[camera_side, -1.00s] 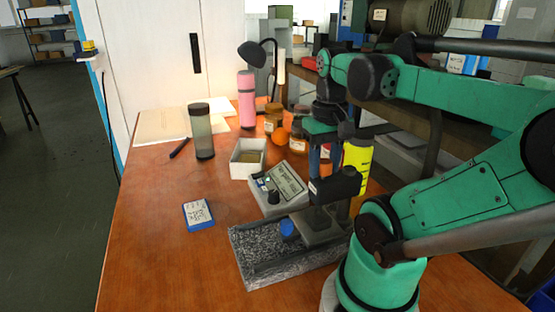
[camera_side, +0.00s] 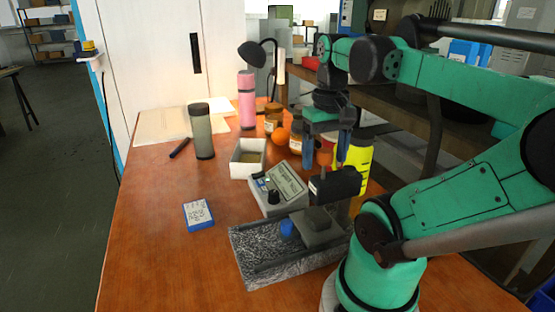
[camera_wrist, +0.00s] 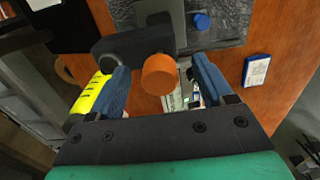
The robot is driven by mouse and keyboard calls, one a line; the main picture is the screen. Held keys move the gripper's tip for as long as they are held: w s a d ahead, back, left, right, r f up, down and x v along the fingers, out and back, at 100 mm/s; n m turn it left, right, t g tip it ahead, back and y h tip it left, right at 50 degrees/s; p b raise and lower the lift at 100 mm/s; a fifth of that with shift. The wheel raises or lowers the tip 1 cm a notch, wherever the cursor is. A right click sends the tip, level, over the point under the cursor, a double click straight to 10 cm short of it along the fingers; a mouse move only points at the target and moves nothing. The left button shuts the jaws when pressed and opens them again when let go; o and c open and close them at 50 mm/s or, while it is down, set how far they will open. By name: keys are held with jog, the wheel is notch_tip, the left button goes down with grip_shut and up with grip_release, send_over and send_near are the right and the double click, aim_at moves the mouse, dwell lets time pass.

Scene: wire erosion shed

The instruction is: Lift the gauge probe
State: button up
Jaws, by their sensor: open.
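The gauge probe appears to be the orange cylinder (camera_wrist: 159,75) beside a black arm (camera_wrist: 125,47) in the wrist view. In the side view the probe's orange-brown top (camera_side: 323,158) shows above the black block (camera_side: 336,184), partly hidden by my fingers. The block is part of a stand on a dark speckled stone base (camera_side: 262,256) with a blue knob (camera_side: 287,228). My gripper (camera_side: 325,165) points down from above, its blue fingers apart on either side of the orange top. In the wrist view my gripper (camera_wrist: 160,67) shows gaps between the orange cylinder and both fingers.
A grey readout box (camera_side: 284,188) stands just behind the base. A yellow bottle (camera_side: 358,158) stands close to the right finger. A white open box (camera_side: 247,158), jars (camera_side: 272,118) and an orange ball (camera_side: 283,134) are farther back. A blue-edged card box (camera_side: 198,214) lies on clear table at left.

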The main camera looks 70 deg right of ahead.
jog(key=shift+r, duration=0.1)
dwell(0.3)
jog(key=shift+r, duration=2.4)
jog(key=w+a+f+n+t, duration=0.7)
jog(key=w+a+f+n, duration=0.2)
jog(key=w+a, duration=0.4)
jog(key=shift+w+a, duration=0.3)
